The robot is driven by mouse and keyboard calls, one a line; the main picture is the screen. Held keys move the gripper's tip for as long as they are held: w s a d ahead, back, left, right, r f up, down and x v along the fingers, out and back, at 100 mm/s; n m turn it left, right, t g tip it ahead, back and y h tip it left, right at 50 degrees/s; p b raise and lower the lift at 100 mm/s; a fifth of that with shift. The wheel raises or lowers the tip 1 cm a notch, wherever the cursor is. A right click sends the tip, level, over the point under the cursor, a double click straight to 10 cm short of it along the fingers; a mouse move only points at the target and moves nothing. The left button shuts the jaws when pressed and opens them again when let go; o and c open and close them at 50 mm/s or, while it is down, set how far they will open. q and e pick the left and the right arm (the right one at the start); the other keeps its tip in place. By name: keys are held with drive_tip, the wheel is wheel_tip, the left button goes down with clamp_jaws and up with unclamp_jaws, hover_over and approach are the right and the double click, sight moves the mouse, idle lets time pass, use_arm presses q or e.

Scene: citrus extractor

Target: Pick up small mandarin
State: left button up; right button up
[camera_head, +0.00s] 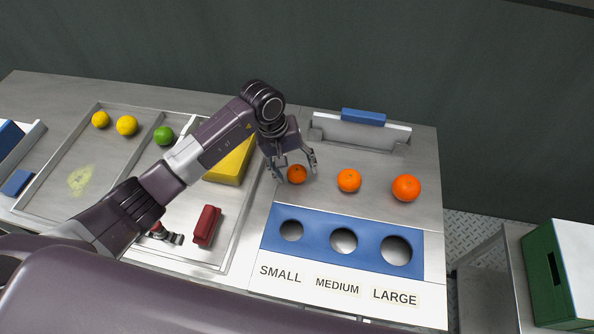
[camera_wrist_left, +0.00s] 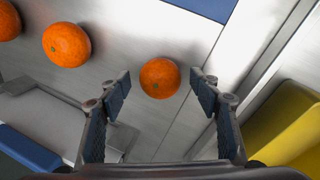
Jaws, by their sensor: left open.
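The small mandarin (camera_head: 297,174) is the leftmost of three orange fruits in a row on the metal table. My left gripper (camera_head: 294,168) is open above it, with a fingertip showing on either side of it in the head view. In the left wrist view the small mandarin (camera_wrist_left: 160,77) lies between and slightly beyond the open fingertips (camera_wrist_left: 160,82). The medium mandarin (camera_head: 349,180) and the large one (camera_head: 406,187) lie to its right. I cannot tell whether a finger touches the fruit. My right gripper is not in view.
A blue plate (camera_head: 316,237) with three holes, labelled small, medium and large, lies in front of the fruits. A scraper-like tool with a blue handle (camera_head: 363,116) is behind them.

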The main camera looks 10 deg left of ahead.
use_arm(q)
drive_tip(key=c, duration=1.3)
drive_tip(key=shift+o, duration=0.2)
